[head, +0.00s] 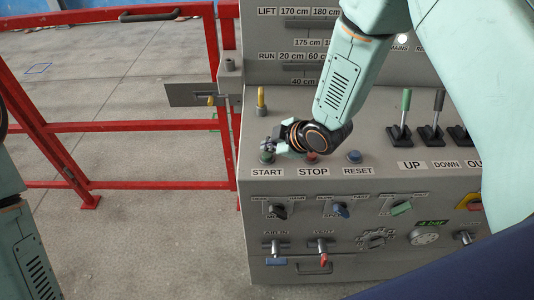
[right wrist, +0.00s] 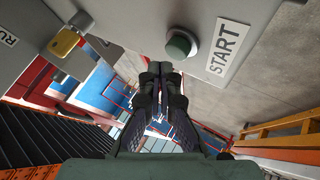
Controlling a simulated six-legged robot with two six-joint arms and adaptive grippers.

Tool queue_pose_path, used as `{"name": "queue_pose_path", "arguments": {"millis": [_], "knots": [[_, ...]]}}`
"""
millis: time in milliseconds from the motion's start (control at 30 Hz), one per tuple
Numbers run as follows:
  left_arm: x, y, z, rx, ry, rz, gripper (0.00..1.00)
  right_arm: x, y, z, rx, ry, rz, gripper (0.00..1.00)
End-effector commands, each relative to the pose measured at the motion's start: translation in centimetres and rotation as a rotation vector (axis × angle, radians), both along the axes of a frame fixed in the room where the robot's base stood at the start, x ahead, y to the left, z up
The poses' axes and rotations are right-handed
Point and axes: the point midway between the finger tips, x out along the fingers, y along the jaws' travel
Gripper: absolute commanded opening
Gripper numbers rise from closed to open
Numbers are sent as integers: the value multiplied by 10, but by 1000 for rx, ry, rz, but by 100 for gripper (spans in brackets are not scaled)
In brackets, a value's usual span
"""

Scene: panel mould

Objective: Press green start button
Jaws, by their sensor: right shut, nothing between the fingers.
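The green start button (head: 266,157) sits on the sloped top of the grey console, above its START label (head: 267,172). My right gripper (head: 268,146) is shut and empty, just above and beside the button and partly covering it in the head view. In the right wrist view the green button (right wrist: 180,44) stands in a grey collar next to the START label (right wrist: 228,48). The shut fingertips (right wrist: 160,68) lie just below and left of it there, with a small gap in the picture. My left gripper does not show; only part of my left arm does.
The red stop button (head: 312,157) is right beside my right wrist, and the blue reset button (head: 354,157) is farther right. A brass key post (head: 261,102) stands behind the start button. A red railing (head: 140,127) is left of the console.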

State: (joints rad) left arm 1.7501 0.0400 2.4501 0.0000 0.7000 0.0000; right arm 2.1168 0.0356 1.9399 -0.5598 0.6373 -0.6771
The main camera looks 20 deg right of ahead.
Motion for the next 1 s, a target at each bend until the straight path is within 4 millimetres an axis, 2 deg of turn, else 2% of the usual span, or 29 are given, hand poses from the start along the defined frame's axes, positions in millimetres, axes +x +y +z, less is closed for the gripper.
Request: {"name": "queue_pose_path", "arguments": {"millis": [533,1000], "knots": [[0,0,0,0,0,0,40,0,0,0,0,0,0,0],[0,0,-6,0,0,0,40,0,0,-9,0,0,0,0]]}}
